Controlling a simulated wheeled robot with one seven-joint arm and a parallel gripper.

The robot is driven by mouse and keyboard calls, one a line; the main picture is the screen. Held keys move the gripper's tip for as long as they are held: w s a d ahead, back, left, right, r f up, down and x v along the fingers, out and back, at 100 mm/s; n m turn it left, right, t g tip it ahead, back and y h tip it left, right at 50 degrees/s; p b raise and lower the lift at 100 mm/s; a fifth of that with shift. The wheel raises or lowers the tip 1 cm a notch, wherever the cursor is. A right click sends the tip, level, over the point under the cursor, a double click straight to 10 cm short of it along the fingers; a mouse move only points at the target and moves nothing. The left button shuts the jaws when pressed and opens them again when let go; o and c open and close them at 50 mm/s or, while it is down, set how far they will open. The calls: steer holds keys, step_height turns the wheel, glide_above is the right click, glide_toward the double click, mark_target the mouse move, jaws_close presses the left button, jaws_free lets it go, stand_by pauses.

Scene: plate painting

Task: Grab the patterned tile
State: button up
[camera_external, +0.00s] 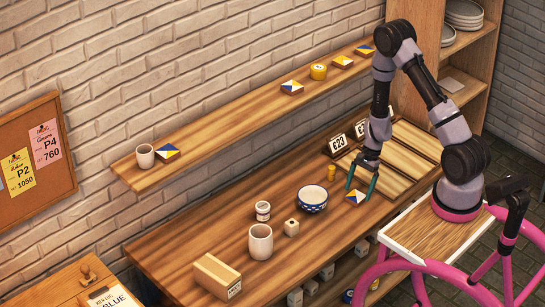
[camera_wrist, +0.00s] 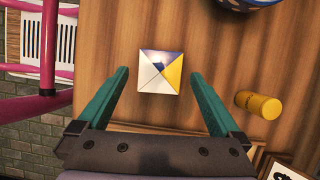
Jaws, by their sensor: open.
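A patterned tile (camera_external: 355,196) lies flat on the wooden workbench (camera_external: 180,250), near its front edge. In the wrist view the tile (camera_wrist: 158,72) shows white, yellow and dark blue triangles. My gripper (camera_external: 362,183) is above the bench beside the tile. Its green fingers are open and empty, and in the wrist view the tile lies ahead of the gap between the fingertips (camera_wrist: 160,75). More patterned tiles stand on the wall shelf: one at the left (camera_external: 167,151), one in the middle (camera_external: 292,87), and others at the right (camera_external: 342,62).
A blue-and-white bowl (camera_external: 313,203) stands left of the tile. A yellow cylinder (camera_external: 331,173) stands behind; it also shows in the wrist view (camera_wrist: 258,104).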

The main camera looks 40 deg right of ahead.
steer(key=shift+x, duration=0.95)
steer(key=c, duration=1.4)
steer(key=shift+c, duration=0.2)
steer(key=shift+r, duration=0.1)
